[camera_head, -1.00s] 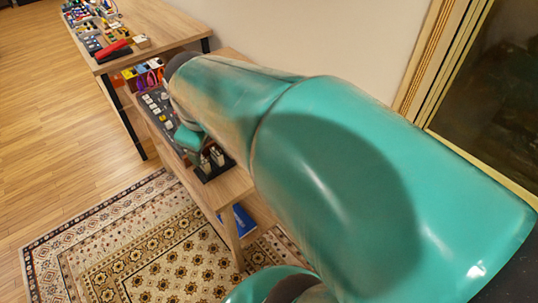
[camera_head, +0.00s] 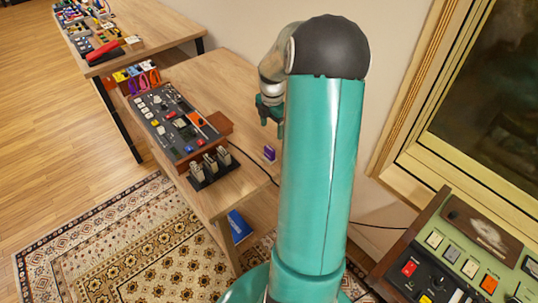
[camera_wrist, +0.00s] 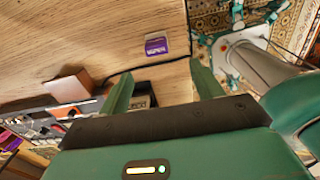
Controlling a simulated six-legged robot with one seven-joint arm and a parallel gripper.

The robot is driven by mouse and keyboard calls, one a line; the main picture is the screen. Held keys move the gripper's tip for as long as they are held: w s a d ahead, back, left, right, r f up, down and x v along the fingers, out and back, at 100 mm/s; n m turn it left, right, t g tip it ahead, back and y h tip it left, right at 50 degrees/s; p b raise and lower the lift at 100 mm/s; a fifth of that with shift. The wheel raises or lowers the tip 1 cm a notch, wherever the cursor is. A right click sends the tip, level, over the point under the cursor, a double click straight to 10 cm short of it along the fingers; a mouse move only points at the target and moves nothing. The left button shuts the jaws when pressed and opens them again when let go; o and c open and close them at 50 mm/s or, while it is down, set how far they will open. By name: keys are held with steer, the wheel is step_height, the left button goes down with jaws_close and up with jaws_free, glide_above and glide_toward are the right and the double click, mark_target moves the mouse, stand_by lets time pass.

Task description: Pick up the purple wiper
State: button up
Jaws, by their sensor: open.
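The purple wiper (camera_head: 269,153) is a small purple block on the wooden table (camera_head: 238,80), near its right edge. In the wrist view the wiper (camera_wrist: 155,46) shows a purple face with white lettering and a pale upper part. My gripper (camera_head: 272,124) is above the table, a little behind the wiper in the head view, and apart from it. In the wrist view my gripper (camera_wrist: 160,74) has its two green fingers spread, with nothing between them. The wiper lies beyond the fingertips, roughly between their lines. My arm hides part of the table.
A black control panel (camera_head: 172,122) with a brown block (camera_head: 218,124) at its end stands left of the wiper. A black rack (camera_head: 208,168) of switches is in front. A dark cable (camera_head: 252,161) runs by the wiper. Another panel (camera_head: 465,258) is at right.

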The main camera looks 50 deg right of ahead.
mark_target(270, 148)
step_height(270, 148, down, 8)
steer(key=shift+w+r, duration=0.1)
steer(key=shift+w, duration=0.05)
steer(key=f, duration=0.5)
steer(key=shift+w+a, duration=0.1)
steer(key=shift+w, duration=0.2)
steer(key=shift+c, duration=0.4)
steer(key=c, duration=1)
